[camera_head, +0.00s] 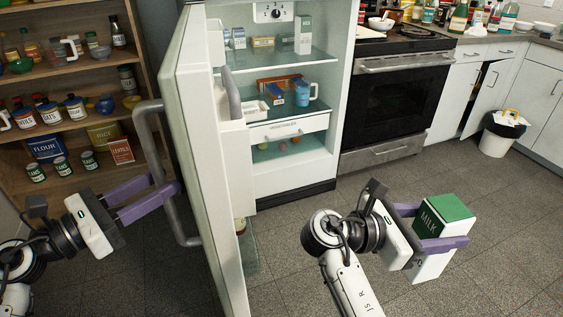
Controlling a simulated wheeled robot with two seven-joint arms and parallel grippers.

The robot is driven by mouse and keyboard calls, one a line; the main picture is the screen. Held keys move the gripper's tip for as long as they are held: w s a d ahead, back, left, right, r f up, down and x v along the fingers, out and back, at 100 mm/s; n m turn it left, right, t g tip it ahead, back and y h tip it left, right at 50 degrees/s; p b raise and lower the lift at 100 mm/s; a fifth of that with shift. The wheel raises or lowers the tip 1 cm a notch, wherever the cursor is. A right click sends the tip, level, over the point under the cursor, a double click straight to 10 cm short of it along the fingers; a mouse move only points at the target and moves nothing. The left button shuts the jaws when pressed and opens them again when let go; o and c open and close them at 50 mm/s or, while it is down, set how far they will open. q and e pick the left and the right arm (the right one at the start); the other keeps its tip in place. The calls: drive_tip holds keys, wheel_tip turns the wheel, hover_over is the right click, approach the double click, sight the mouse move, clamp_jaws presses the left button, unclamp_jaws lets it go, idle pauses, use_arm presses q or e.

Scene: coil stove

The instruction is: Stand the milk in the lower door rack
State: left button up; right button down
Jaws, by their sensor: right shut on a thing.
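The milk (433,262) is a white carton with a green top and "MILK" lettering. My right gripper (436,228) is shut on it, one purple finger on each side, and holds it in front of the fridge, right of the open door. The fridge door (200,170) stands open and is seen nearly edge-on. The lower door rack (249,255) shows as a narrow strip low on its inner side; a bottle is partly visible there, and most of the rack is hidden. My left gripper (165,185) is open, its fingers apart at the door's handle (170,212).
The fridge interior (283,70) holds cartons, a jug and a drawer. A stove (395,95) stands to its right, with a white bin (497,140) further right. Shelves of jars (65,80) stand at the left.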

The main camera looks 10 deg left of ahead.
use_arm(q)
drive_tip(key=shift+w+d, duration=0.3)
drive_tip(key=shift+w, duration=0.15)
use_arm(e)
drive_tip(key=shift+r, duration=0.3)
